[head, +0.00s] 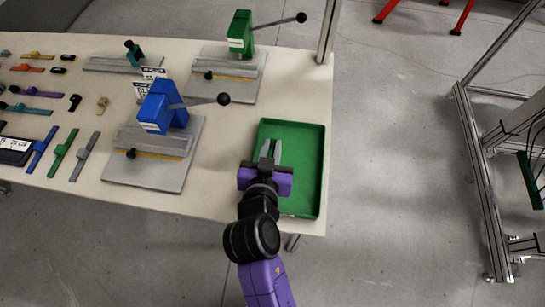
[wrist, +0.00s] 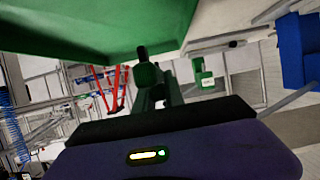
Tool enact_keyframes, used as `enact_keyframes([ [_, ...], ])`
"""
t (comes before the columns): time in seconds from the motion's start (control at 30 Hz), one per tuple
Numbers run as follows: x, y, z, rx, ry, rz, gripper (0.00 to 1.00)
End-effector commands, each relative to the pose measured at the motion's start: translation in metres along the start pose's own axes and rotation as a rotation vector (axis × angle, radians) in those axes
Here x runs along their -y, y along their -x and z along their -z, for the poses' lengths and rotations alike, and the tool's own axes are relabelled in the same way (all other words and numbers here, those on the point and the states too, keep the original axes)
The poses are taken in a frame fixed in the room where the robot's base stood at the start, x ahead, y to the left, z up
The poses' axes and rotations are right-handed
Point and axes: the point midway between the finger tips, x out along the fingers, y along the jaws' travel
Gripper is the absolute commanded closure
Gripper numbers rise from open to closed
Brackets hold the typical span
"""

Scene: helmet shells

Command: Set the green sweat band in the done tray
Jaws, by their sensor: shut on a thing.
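The done tray (head: 319,150) is a green, shallow, rectangular tray at the table's right end in the head view. It also fills the upper left of the wrist view (wrist: 85,30). My gripper (head: 271,145) is over the tray and reaches low across it. In the wrist view it is shut on a small dark green piece with a black knob (wrist: 146,74), which I take to be the green sweat band. In the head view the band hardly stands out against the green tray. Whether it touches the tray floor I cannot tell.
A blue press (head: 163,108) on a grey plate stands left of the tray. A green press (head: 241,35) with a long lever stands behind. Several coloured straps, among them a green strap (head: 62,153), lie at the left. The tray looks otherwise empty.

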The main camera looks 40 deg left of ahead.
Motion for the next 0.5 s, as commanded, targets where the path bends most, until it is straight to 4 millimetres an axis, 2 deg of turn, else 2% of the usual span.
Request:
enact_keyframes([
  [0.1, -0.001, -0.006, -0.013, 0.0, 0.001, -0.002, 1.0],
  [0.27, -0.001, -0.009, -0.021, 0.0, 0.0, -0.001, 1.0],
  [0.5, 0.0, -0.02, -0.049, 0.002, 0.001, -0.001, 1.0],
])
